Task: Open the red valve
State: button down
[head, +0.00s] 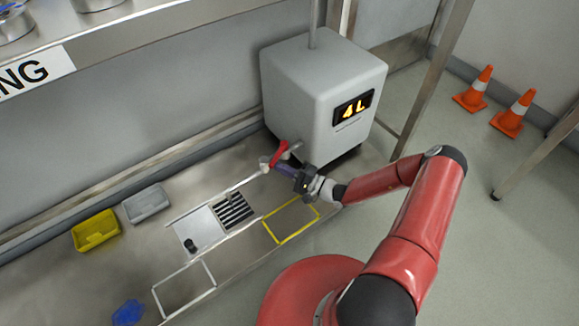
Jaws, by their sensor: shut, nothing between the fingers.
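The red valve (279,153) is a small red lever on the front-left side of a grey box-shaped tank (325,85). The tank has a lit display (353,108) reading "4L". My gripper (280,167) is right at the valve, just below and beside the red lever. It is shut with nothing in it. The view is too small to tell whether the fingertips touch the lever. A pale spout or pipe (265,164) shows beside the lever, partly hidden by my gripper.
On the metal bench, a drain grate (233,210) sits below the valve, beside a yellow outlined square (290,220) and a white outlined one (184,288). A yellow tray (96,230), a grey tray (147,204) and a blue object (128,313) lie left. Orange cones (474,89) stand on the floor.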

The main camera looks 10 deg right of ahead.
jog(key=shift+w+a+p, duration=0.25)
jog(key=shift+a, duration=0.4)
jog(key=shift+w+a+p, duration=0.2)
jog(key=shift+w+a, duration=0.05)
jog(key=shift+a, duration=0.5)
